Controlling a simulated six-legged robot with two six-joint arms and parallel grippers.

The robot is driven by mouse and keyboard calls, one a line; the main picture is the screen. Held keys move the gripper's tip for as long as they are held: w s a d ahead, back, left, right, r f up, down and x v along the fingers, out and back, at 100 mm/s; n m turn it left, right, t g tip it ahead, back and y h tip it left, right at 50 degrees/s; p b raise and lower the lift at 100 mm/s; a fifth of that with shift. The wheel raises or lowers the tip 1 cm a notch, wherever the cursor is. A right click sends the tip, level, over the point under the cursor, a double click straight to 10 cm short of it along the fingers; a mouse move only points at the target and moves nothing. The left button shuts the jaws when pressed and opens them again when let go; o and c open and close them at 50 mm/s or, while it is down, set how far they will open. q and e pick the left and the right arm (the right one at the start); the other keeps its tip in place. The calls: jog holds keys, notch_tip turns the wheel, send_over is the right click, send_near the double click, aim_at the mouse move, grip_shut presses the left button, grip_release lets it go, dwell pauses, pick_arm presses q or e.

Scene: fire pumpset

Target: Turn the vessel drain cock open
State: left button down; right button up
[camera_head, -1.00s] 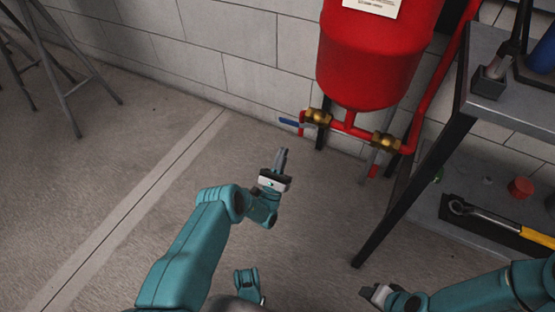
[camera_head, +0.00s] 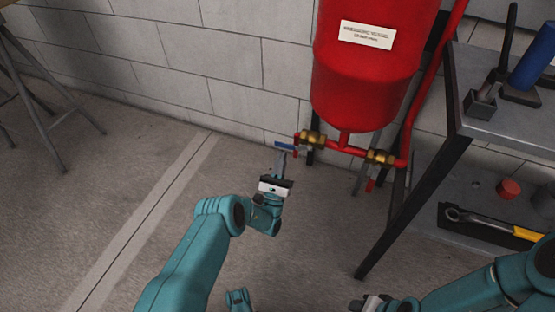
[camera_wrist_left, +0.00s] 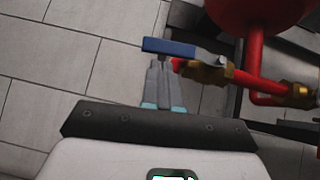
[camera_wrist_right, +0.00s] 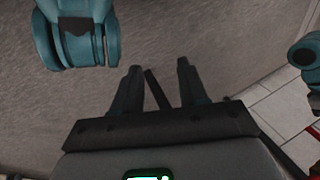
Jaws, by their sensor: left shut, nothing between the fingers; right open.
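The red vessel (camera_head: 368,70) hangs at the wall with red pipework and two brass valves below it. The drain cock is the left brass valve (camera_head: 311,137), with a blue lever (camera_head: 284,146) sticking out to the left. In the left wrist view the blue lever (camera_wrist_left: 168,47) lies crosswise just beyond the fingertips of my left gripper (camera_wrist_left: 162,66). My left gripper (camera_head: 281,158) is shut and empty, its tips at or very near the lever; contact cannot be told. My right gripper (camera_wrist_right: 158,68) is open and empty, low at the right of the head view.
A second brass valve (camera_head: 380,157) sits right of the first on the pipe. A dark-legged workbench (camera_head: 500,125) stands at the right, with a wrench (camera_head: 490,222) on its lower shelf.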

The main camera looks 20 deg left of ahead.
pick_arm(q)
jog(key=shift+r, duration=0.35)
pick_arm(e)
jog(key=shift+s+a+r, duration=0.35)
jog(key=shift+a+r, duration=0.05)
jog(key=shift+a, duration=0.1)
pick_arm(q)
jog(key=m+h, duration=0.1)
jog(key=r+m+h+p, duration=0.1)
jog(key=shift+w+a+m, duration=0.1)
jog(key=shift+a+m, duration=0.1)
jog(key=shift+m, duration=0.2)
jog(key=m+h, duration=0.2)
jog(key=r+m+h, duration=0.1)
jog(key=m+h, duration=0.1)
jog(key=shift+h, duration=0.3)
pick_arm(e)
jog(key=shift+s+r+g, duration=0.3)
jog(key=shift+r, duration=0.15)
